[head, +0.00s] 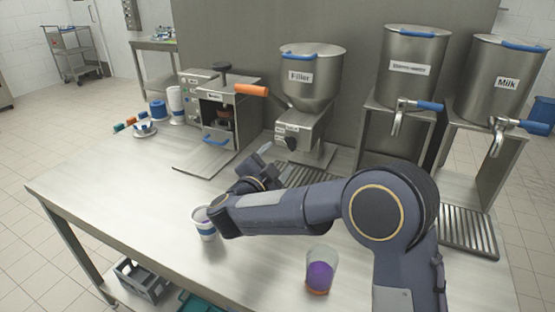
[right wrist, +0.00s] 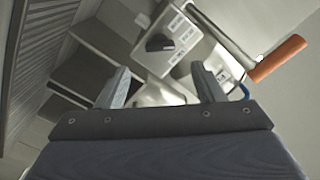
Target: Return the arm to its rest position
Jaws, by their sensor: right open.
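My right arm (head: 290,205) reaches in from the right over the steel table. Its gripper (head: 262,153) is up near the table's middle, in front of the filler machine (head: 310,78). In the right wrist view the two fingers (right wrist: 160,88) stand apart with nothing between them, and the filler's body (right wrist: 172,35) shows beyond them. My left gripper is not in view.
A clear cup with purple content (head: 320,272) stands near the front edge. A machine with an orange handle (head: 252,90) and the milk tank (head: 508,82) stand behind. The table's left front (head: 110,190) is clear.

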